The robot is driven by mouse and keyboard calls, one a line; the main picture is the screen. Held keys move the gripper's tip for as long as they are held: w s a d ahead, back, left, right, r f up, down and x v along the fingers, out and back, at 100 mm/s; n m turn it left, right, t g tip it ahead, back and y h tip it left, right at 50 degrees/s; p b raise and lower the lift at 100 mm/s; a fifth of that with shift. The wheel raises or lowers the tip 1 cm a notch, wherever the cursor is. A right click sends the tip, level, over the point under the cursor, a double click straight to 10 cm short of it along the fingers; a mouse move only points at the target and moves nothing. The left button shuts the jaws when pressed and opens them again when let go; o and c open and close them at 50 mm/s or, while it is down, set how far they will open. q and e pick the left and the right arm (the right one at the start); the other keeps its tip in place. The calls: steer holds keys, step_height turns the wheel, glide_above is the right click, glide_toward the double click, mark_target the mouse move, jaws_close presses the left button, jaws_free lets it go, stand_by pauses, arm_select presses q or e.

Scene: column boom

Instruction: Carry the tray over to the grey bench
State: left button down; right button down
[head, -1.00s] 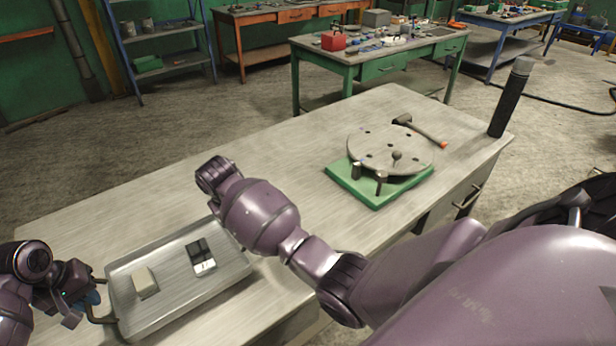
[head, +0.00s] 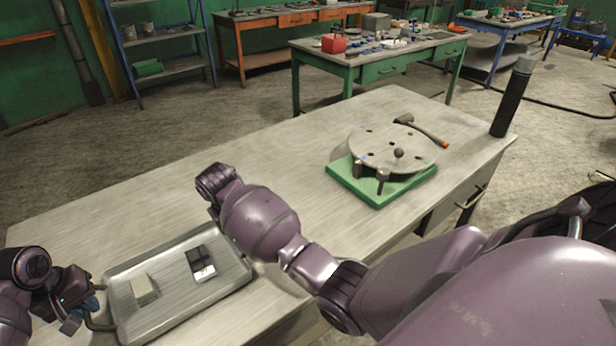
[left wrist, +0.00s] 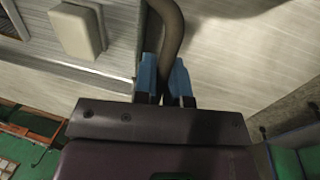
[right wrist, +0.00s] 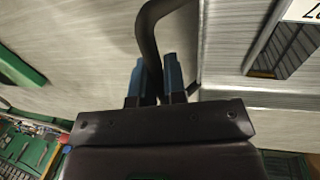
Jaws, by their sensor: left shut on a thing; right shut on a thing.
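The tray (head: 178,308) is a shallow grey metal one, at the lower left of the head view, over the near left part of the grey bench (head: 270,150). I cannot tell whether it touches the top. It carries a pale block (head: 144,290) and a black and white item (head: 201,263). My left gripper (head: 92,302) is shut on the tray's left handle; the left wrist view shows its blue fingers (left wrist: 163,80) around the dark bar. My right gripper (right wrist: 155,80) is shut on the other handle in the right wrist view. My arm hides it in the head view.
A round plate (head: 390,148) on a green base (head: 375,190), with a hammer (head: 425,132), occupies the bench's right part. A dark cylinder (head: 510,100) stands at the right end. The bench middle is clear. A green table (head: 385,65) stands behind.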

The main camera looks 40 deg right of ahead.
arm_select(q)
steer(key=shift+a+f, duration=0.1)
steer(key=shift+f, duration=0.3)
arm_select(e)
steer(key=shift+d+f, duration=0.1)
steer(key=shift+f, duration=0.3)
arm_select(q)
steer(key=c, duration=1.2)
jaws_free()
steer(key=shift+r, duration=0.1)
arm_select(e)
steer(key=c, duration=1.2)
jaws_free()
steer(key=shift+r, duration=0.1)
arm_select(q)
steer(key=o, duration=0.8)
arm_select(e)
steer(key=shift+o, duration=0.2)
arm_select(q)
steer(key=r, duration=0.4)
steer(key=a+r, duration=0.1)
steer(key=r, duration=0.3)
steer(key=a+r, duration=0.1)
steer(key=r, duration=0.3)
steer(key=shift+a, duration=0.1)
steer(key=shift+f, duration=0.1)
arm_select(e)
steer(key=o, duration=0.8)
